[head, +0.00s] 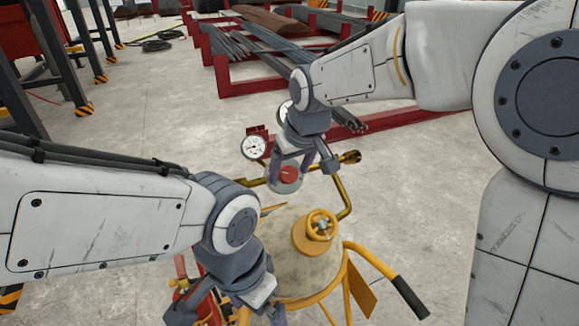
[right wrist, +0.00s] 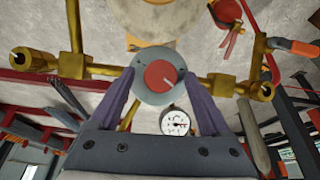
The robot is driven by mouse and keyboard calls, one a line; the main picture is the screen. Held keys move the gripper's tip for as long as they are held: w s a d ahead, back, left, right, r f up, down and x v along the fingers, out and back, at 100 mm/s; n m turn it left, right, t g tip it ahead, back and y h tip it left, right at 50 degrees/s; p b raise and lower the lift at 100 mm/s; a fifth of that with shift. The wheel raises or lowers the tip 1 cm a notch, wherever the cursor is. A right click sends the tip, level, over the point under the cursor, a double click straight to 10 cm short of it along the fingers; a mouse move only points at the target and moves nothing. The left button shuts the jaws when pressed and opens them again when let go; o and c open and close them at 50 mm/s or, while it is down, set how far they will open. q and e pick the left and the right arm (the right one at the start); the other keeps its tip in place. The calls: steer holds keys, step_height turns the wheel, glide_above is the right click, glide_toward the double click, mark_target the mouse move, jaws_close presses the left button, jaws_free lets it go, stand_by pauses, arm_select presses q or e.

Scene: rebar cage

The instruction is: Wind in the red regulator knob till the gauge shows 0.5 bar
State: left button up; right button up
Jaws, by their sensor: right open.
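The red regulator knob (head: 288,173) sits on a round grey body on brass pipework above the tank. In the right wrist view the knob (right wrist: 160,76) faces me, with a pale mark on it. My right gripper (head: 290,168) is open, its purple fingers (right wrist: 161,88) on either side of the regulator body; I cannot tell whether they touch. A white gauge (head: 253,147) stands left of the knob; one also shows below it in the right wrist view (right wrist: 175,121). Its reading is too small to tell. My left gripper (head: 228,312) is low, its tips cut off by the frame.
A red rack with bars (head: 235,80) stands behind.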

jaws_close()
steer(key=m+b, duration=0.1)
steer(key=m+y+b, duration=0.1)
steer(key=shift+w+d+f+m, duration=0.1)
steer(key=shift+d+f+m, duration=0.1)
steer(key=shift+m, duration=0.1)
steer(key=shift+r+m+y, duration=0.1)
steer(key=shift+m+y, duration=0.3)
steer(key=shift+y, duration=0.1)
jaws_free()
steer(key=shift+r, duration=0.1)
steer(key=b+v, duration=0.2)
steer(key=v, duration=0.8)
steer(key=shift+r, duration=0.25)
